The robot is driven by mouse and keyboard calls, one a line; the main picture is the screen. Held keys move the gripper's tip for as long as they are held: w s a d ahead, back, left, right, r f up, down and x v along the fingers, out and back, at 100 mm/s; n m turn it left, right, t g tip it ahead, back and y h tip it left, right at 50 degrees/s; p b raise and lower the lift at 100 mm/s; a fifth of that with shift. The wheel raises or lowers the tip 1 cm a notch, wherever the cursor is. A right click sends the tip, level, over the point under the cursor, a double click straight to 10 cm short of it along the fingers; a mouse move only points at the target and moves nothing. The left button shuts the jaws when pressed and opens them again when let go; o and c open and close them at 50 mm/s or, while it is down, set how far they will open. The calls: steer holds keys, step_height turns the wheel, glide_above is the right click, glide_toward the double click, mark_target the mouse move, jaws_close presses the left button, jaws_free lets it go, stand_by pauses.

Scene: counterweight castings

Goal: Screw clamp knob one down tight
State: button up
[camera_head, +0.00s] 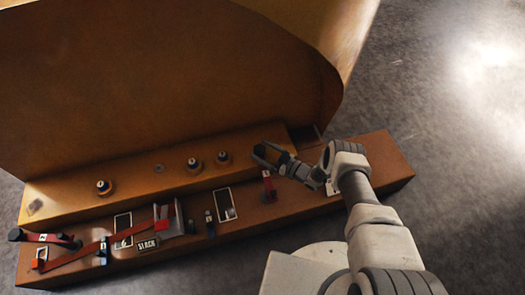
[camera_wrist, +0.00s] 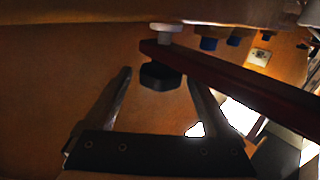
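My gripper (camera_head: 266,153) is over the casting's ledge in the head view, right of the row of knobs. In the wrist view my gripper (camera_wrist: 158,76) is open, its two dark fingers apart. A black faceted knob (camera_wrist: 160,78) shows in the gap between the fingertips, with no clear contact. A dark red bar (camera_wrist: 225,75) runs beside the knob, with a pale round piece (camera_wrist: 166,28) across the bar from it. I read no number on this knob, so I cannot tell whether it is clamp knob one. My gripper hides this spot in the head view.
A short red part (camera_head: 268,187), a framed panel (camera_head: 225,204) and a SLACK plate (camera_head: 147,245) lie on the lower step. The big brown casting (camera_head: 150,80) rises behind.

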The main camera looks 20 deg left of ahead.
steer(key=c, duration=1.3)
steer(key=shift+o, duration=0.2)
steer(key=m+t, duration=0.1)
steer(key=m+t+h+p, duration=0.1)
steer(key=shift+s+t, duration=0.2)
steer(key=shift+t, duration=0.1)
steer(key=shift+a+m+t+h+p, duration=0.15)
steer(key=shift+m+t+h+p, duration=0.2)
steer(key=shift+m+t+h, duration=1.2)
steer(key=shift+n+t+y, duration=0.25)
steer(key=o, duration=1.4)
